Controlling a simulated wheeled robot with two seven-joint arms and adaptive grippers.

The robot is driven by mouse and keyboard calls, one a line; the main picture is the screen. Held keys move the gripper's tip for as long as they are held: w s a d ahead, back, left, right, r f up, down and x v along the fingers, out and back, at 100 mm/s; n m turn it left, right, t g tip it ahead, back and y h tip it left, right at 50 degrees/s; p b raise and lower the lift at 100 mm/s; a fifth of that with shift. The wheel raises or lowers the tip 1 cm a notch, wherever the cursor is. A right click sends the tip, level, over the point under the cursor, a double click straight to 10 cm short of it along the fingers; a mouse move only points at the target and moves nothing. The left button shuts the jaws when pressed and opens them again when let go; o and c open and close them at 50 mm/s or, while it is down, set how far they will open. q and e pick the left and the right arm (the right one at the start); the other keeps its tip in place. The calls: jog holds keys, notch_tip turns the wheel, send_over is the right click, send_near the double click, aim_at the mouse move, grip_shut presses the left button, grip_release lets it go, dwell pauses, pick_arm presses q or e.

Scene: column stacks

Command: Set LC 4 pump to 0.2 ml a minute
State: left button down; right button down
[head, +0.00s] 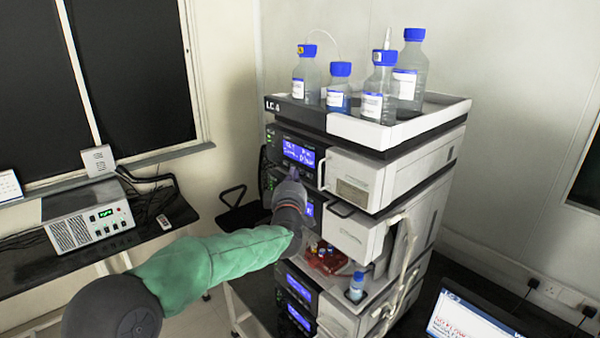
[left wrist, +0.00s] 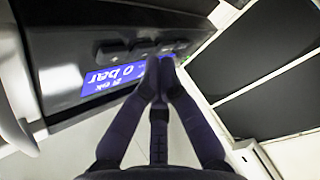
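The LC 4 stack carries the label "LC 4" on its top tray (head: 340,122). Below it, the top module is a dark-fronted pump (head: 330,166) with a lit blue display (head: 299,153); its text is too small to read surely. My left gripper (head: 293,174) is just below that display, at the pump's front. In the left wrist view, my left gripper (left wrist: 160,62) has its fingertips together beside a row of dark buttons (left wrist: 143,48). The blue display (left wrist: 112,78) there is upside down and shows "0 bar". Contact with a button cannot be told. My right gripper is not in view.
Several blue-capped bottles (head: 381,90) stand in the top tray. Further modules with blue displays (head: 300,286) sit below, with a small bottle (head: 357,287) on a shelf. A grey box (head: 92,218) stands on the left bench; a laptop (head: 470,315) is at lower right.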

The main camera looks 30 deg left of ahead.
pick_arm(q)
jog(key=shift+w+d, duration=0.15)
jog(key=shift+w, duration=0.25)
dwell(0.3)
jog(key=shift+s, duration=0.1)
jog(key=shift+s+a+b, duration=0.3)
jog(key=shift+s+b, duration=0.35)
jog(key=shift+b, duration=0.05)
jog(key=s+b, duration=0.1)
jog(key=s+a+b, duration=0.1)
jog(key=s, duration=0.1)
jog(key=s+a+b, duration=0.1)
jog(key=shift+s, duration=0.35)
dwell(0.3)
dwell(1.8)
